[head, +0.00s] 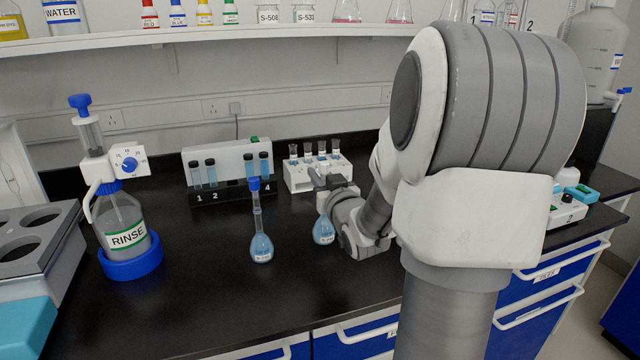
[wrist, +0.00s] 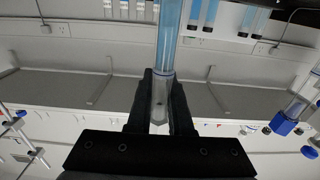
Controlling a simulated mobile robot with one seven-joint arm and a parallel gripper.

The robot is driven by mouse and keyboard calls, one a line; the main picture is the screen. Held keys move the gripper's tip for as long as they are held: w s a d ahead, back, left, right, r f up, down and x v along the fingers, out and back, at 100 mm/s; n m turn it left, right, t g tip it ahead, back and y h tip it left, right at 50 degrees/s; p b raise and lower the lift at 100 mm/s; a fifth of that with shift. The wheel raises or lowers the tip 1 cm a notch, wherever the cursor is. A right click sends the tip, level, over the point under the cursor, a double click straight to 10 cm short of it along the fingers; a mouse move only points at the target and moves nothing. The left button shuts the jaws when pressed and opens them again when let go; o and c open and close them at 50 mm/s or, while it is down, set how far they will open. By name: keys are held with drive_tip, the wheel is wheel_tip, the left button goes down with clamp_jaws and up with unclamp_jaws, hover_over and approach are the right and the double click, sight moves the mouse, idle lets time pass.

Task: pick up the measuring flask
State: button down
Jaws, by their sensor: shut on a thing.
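My gripper (head: 328,184) is shut on the neck of a measuring flask (head: 323,229) with a blue bulb. In the wrist view, the clear flask neck (wrist: 158,112) stands between the two dark fingers of my gripper (wrist: 161,84), with blue liquid in the neck just beyond them. My gripper hides much of the flask's upper part in the head view. I cannot tell whether its base touches the bench. A second blue flask (head: 261,246) with a blue stopper stands upright on the bench, left of the held one.
A RINSE bottle in a blue ring (head: 125,230) stands at the left. A numbered tube rack (head: 232,193) and a white rack of small vessels (head: 300,181) stand behind the flasks. The black bench (head: 190,310) is clear in front. A shelf (head: 210,35) runs above.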

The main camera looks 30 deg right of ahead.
drive_tip(key=s+d+r+p, duration=0.4)
drive_tip(key=s+d+r, duration=0.4)
drive_tip(key=r, duration=0.1)
drive_tip(key=shift+s+r+p, duration=0.15)
drive_tip(key=shift+r+p, duration=0.25)
idle(0.4)
